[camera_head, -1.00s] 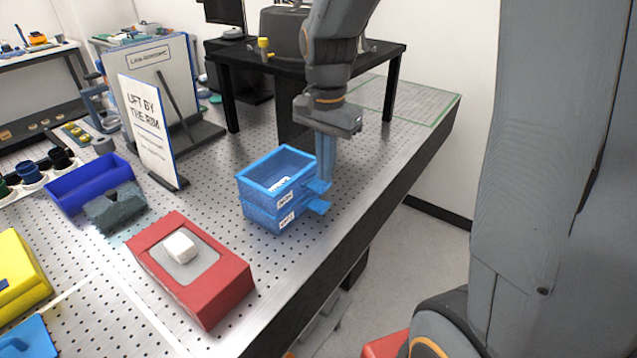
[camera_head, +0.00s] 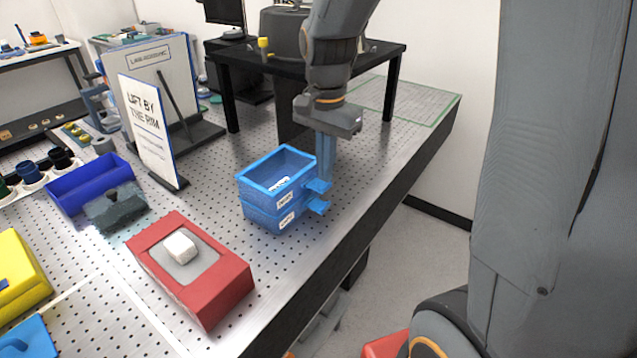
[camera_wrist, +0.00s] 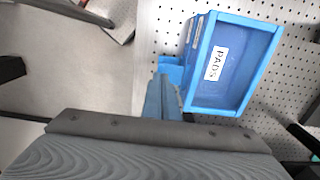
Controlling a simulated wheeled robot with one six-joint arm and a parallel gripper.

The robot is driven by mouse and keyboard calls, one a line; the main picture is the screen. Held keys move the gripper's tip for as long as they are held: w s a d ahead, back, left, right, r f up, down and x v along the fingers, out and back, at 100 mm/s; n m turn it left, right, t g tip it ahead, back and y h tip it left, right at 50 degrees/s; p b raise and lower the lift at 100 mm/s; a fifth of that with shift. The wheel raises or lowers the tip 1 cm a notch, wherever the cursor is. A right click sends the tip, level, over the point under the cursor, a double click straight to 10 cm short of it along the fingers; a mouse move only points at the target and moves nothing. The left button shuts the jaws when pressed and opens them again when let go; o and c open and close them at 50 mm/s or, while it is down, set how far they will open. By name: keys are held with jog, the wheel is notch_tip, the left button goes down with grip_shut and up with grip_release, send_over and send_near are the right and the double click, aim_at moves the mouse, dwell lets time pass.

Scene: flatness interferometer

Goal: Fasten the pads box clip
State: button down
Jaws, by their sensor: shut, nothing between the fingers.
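The blue pads box (camera_head: 277,172) is an open-topped bin stacked on a second blue box (camera_head: 284,216) on the perforated table. In the wrist view, the pads box (camera_wrist: 236,66) shows a white PADS label. Blue tabs, perhaps the clip (camera_head: 318,186), stick out from the right side of both boxes. My gripper (camera_head: 326,178) is shut and empty, pointing down just behind and right of these tabs; it also shows in the wrist view (camera_wrist: 162,92), beside the box. Whether its fingertips touch a tab, I cannot tell.
A red block with a white piece (camera_head: 190,270) lies in front. A dark blue tray (camera_head: 90,186), a grey-green block (camera_head: 115,206) and an upright sign (camera_head: 147,130) stand left. A black stand (camera_head: 395,75) is behind. The table's edge runs close on the right.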

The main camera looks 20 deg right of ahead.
jog(key=shift+f, duration=0.15)
jog(key=shift+f, duration=0.35)
jog(key=shift+f+b, duration=0.9)
jog(key=shift+f, duration=0.8)
jog(key=shift+r, duration=0.1)
jog(key=shift+r+p, duration=3.6)
jog(key=shift+r, duration=0.4)
